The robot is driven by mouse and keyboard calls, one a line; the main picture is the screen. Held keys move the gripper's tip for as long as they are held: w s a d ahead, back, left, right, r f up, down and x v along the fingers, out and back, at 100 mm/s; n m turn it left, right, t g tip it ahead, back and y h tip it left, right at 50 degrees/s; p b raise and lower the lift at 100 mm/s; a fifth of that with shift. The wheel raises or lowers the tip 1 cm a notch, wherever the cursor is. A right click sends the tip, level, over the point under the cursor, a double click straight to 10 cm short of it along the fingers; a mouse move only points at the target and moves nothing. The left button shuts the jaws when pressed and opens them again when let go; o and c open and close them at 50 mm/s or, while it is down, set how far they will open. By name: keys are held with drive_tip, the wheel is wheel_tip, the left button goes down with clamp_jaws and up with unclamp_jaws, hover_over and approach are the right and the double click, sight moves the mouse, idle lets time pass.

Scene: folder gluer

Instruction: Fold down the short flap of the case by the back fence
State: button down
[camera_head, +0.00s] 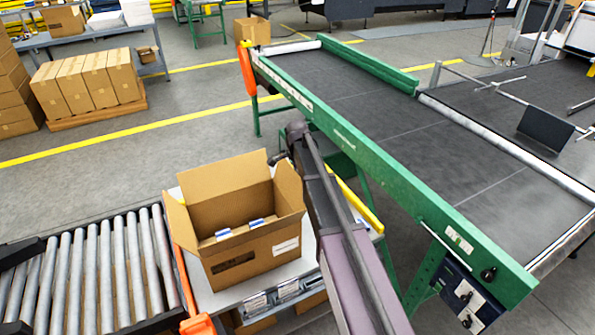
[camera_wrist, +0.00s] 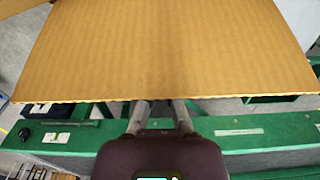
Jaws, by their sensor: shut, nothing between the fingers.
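The open brown case (camera_head: 253,250) stands on a light tabletop, with small blue-and-white packs (camera_head: 224,233) inside. Its left flap (camera_head: 179,222), rear flap (camera_head: 224,176) and right flap (camera_head: 289,188) stand up. A broad cardboard flap (camera_wrist: 165,48) fills the upper part of the wrist view. My gripper (camera_wrist: 160,104) is shut and empty, its tips at that flap's lower edge. I cannot tell whether they touch it. In the head view my arm stands just right of the case, and I cannot make out the fingertips. I cannot pick out the back fence.
A roller conveyor (camera_head: 95,265) lies left of the case, with an orange piece (camera_head: 197,325) at its end. A green-framed belt conveyor (camera_head: 400,125) runs along the right. A yellow bar (camera_head: 358,205) is behind my arm. Open floor lies beyond the case.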

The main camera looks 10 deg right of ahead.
drive_tip(key=shift+s+a+r, duration=0.1)
drive_tip(key=shift+s+a, duration=0.4)
drive_tip(key=shift+a, duration=0.35)
drive_tip(key=shift+s+a, duration=0.45)
drive_tip(key=shift+a, duration=0.35)
drive_tip(key=shift+w+f, duration=0.35)
drive_tip(key=shift+w, duration=0.05)
drive_tip(key=shift+s+r, duration=0.15)
drive_tip(key=shift+r, duration=0.1)
drive_tip(key=shift+s+a+r, duration=0.1)
drive_tip(key=shift+s+a, duration=0.05)
drive_tip(key=shift+a, duration=0.6)
drive_tip(key=shift+s+a, duration=0.15)
drive_tip(key=shift+a, duration=0.55)
drive_tip(key=shift+s+a+f+b, duration=0.2)
drive_tip(key=shift+a+f+b, duration=0.15)
drive_tip(key=shift+a, duration=0.25)
drive_tip(key=shift+s+a+f+b, duration=0.25)
drive_tip(key=shift+a+f, duration=0.1)
drive_tip(key=shift+a, duration=0.25)
